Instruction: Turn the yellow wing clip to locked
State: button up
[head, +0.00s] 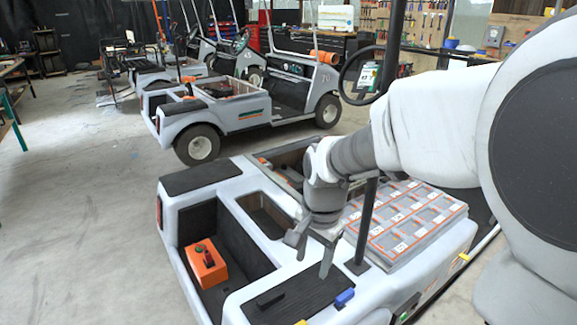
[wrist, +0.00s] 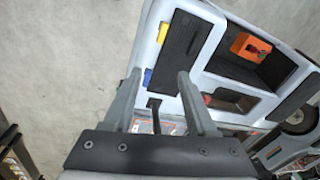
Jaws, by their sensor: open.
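A small yellow clip (head: 301,322) shows at the bottom edge of the head view, partly cut off. It also shows whole in the wrist view (wrist: 163,31), on the white cart body beside a black pad. I cannot tell whether it is locked. A blue clip (head: 345,298) sits on the same edge, nearer my gripper; it also shows in the wrist view (wrist: 147,78). Another small yellow piece (head: 464,256) is on the cart's side at the right. My gripper (head: 312,250) is open and empty above the cart body, apart from the yellow clip. Its fingers (wrist: 160,75) point toward the cart.
A black upright post (head: 365,222) stands close beside my gripper. An orange box (head: 205,264) sits in a black recess at the left. A grey tray with orange-edged cells (head: 408,222) lies to the right. Other carts (head: 240,112) stand behind. The floor at the left is clear.

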jog(key=w+a+f+m+b, duration=0.1)
jog(key=f+b, duration=0.1)
jog(key=f, duration=0.7)
jog(key=w+a+f+m+b, duration=0.1)
jog(key=f+b, duration=0.2)
jog(key=f, duration=0.7)
jog(key=w+a+f+g+b, duration=0.1)
jog(key=f+b, duration=0.2)
jog(key=f, duration=0.7)
jog(key=shift+w+m+h, duration=0.15)
jog(key=shift+m+h, duration=0.15)
jog(key=shift+m, duration=0.1)
jog(key=shift+r, duration=0.1)
jog(key=shift+c, duration=0.3)
grip_shut()
